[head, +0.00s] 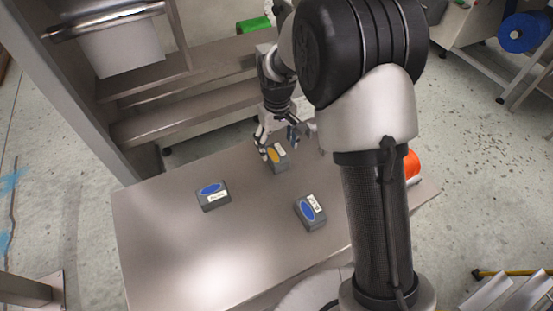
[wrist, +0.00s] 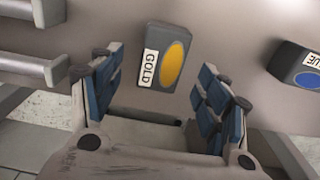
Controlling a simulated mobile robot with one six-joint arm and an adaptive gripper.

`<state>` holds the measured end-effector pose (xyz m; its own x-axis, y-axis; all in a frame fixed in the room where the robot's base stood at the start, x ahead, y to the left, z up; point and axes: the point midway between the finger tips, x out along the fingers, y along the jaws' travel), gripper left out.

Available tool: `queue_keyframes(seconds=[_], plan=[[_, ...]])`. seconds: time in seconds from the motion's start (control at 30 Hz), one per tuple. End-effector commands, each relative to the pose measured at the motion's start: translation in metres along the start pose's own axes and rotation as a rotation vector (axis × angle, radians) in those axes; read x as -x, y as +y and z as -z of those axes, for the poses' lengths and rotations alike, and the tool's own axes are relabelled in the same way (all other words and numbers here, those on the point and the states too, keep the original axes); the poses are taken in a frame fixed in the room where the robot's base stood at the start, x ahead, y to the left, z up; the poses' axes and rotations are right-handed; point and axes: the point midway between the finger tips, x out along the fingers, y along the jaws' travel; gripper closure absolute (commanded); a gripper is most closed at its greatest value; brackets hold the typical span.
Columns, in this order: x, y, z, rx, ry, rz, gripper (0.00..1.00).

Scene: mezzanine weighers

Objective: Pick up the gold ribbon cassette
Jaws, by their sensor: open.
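The gold ribbon cassette (head: 278,157) is a grey block with a yellow oval, lying on the metal table near its back edge. In the wrist view the cassette (wrist: 165,58) shows its "GOLD" label and yellow oval face up. My gripper (head: 277,145) is open and sits just over the cassette in the head view. In the wrist view my gripper (wrist: 163,100) has its blue-padded fingers spread, with the cassette beyond the tips, roughly centred between them. I cannot tell the exact gap. Nothing is held.
Two grey cassettes with blue ovals lie on the table, one at left (head: 213,195) and one at front right (head: 310,213). One, labelled blue, shows in the wrist view (wrist: 298,68). The metal table (head: 160,240) is otherwise mostly clear. An orange object (head: 411,164) shows behind my arm.

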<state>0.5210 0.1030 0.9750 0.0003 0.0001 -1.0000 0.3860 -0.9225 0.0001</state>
Motion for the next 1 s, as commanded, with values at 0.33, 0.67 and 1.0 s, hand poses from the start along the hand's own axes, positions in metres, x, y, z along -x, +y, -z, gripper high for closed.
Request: queue_keyframes(seconds=[0.33,0.67,1.0], plan=[[-0.046,-0.003,-0.002,0.000,-0.003,0.001,0.31],[-0.051,-0.003,-0.001,0.000,0.000,0.000,0.33],[-0.051,-0.003,-0.001,0.000,0.000,0.000,0.56]])
